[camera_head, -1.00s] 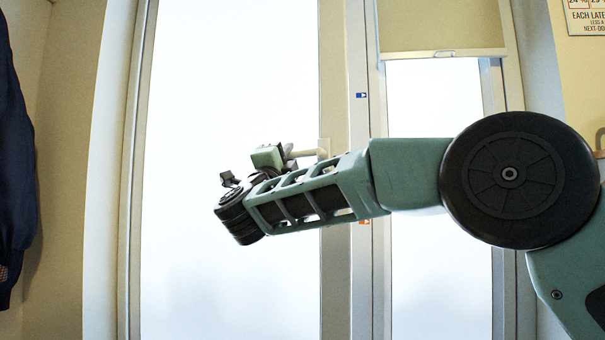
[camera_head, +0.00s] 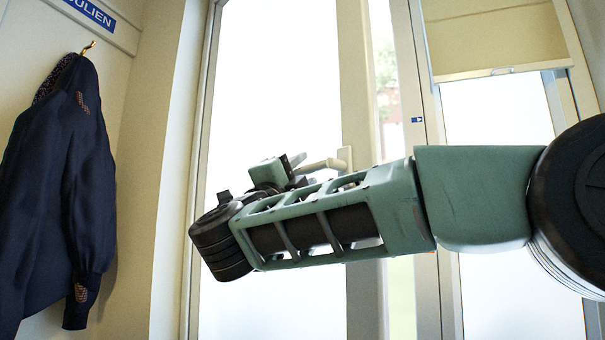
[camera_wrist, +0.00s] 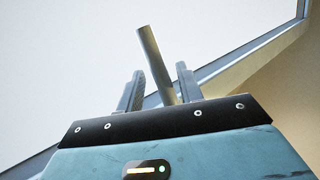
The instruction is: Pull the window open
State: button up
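The window (camera_head: 355,70) is a tall pale-framed sash with bright glass, standing ajar. A narrow gap (camera_head: 386,95) with greenery and a reddish shape outside shows between its right edge and the fixed frame. Its light lever handle (camera_head: 325,164) sticks out leftward from the sash's right stile. My gripper (camera_head: 294,168) is at the handle's free end, partly hidden by my arm. In the wrist view the handle (camera_wrist: 152,55) runs between my two fingers (camera_wrist: 160,88). They stand apart, with space beside the handle, and do not look clamped on it.
A dark blue jacket (camera_head: 62,190) hangs from a hook on the left wall, under a blue name label (camera_head: 92,12). A fixed pane (camera_head: 500,120) with a half-lowered tan blind (camera_head: 490,40) is at the right. Free space lies between jacket and window.

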jog(key=v, duration=1.7)
jog(key=shift+s, duration=0.2)
jog(key=shift+f, duration=0.1)
